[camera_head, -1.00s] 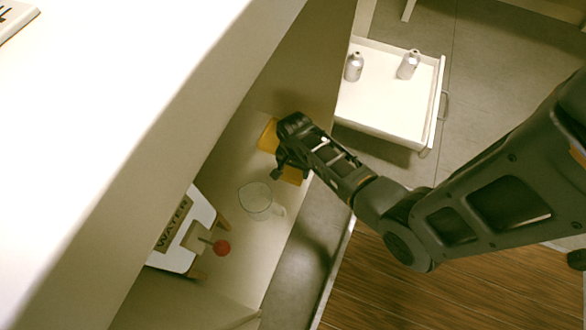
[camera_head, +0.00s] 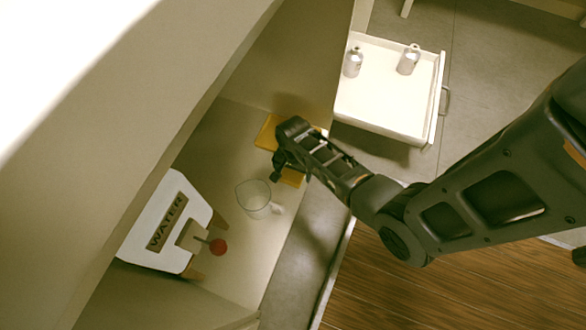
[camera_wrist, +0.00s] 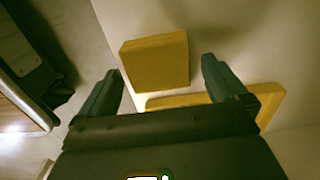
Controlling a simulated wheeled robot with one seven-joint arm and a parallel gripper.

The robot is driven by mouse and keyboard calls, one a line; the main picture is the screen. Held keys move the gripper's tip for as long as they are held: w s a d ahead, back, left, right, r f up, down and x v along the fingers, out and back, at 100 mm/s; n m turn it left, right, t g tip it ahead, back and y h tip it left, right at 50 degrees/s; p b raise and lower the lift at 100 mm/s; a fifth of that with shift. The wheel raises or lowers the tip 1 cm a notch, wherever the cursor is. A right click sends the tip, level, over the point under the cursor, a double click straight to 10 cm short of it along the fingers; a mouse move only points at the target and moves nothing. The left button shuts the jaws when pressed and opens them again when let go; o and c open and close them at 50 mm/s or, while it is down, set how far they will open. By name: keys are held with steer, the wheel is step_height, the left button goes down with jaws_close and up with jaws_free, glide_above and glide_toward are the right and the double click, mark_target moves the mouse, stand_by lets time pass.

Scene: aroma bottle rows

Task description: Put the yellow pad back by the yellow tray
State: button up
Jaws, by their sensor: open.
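In the wrist view a small, square yellow piece, which looks like the yellow pad (camera_wrist: 155,62), lies on the pale surface ahead of and between my fingertips. A longer flat yellow piece, which looks like the yellow tray (camera_wrist: 265,101), lies just behind it and is partly hidden by my gripper (camera_wrist: 162,70). My gripper is open and holds nothing. In the head view my gripper (camera_head: 281,164) is above the yellow pieces; the tray (camera_head: 265,132) shows at its upper left and the pad (camera_head: 292,177) below it, both partly covered.
A clear glass jug (camera_head: 254,199) stands just below my gripper in the head view. A white water dispenser (camera_head: 150,238) with a red knob is at the left. An open white drawer (camera_head: 385,105) holds two bottles at the upper right. Cabinet panels rise beside the shelf.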

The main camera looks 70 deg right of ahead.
mark_target(293, 172)
step_height(293, 172, up, 12)
steer(key=p, duration=0.6)
steer(key=s+a+r+n+t+h, duration=0.2)
steer(key=s+a+r+n+t, duration=0.5)
steer(key=a, duration=0.4)
steer(key=s+a+r+n+t, duration=0.2)
steer(key=s+r+n, duration=0.1)
steer(key=r, duration=0.7)
steer(key=s+a+r+n+t+y, duration=0.1)
steer(key=s+a+r+n+t, duration=0.1)
steer(key=r, duration=0.7)
steer(key=s+a+r+n+t+y, duration=0.1)
steer(key=s+r+n+t, duration=0.3)
steer(key=r, duration=0.6)
steer(key=shift+s+a+r+n, duration=0.35)
steer(key=shift+s+a+n, duration=0.05)
steer(key=shift+a+n, duration=0.4)
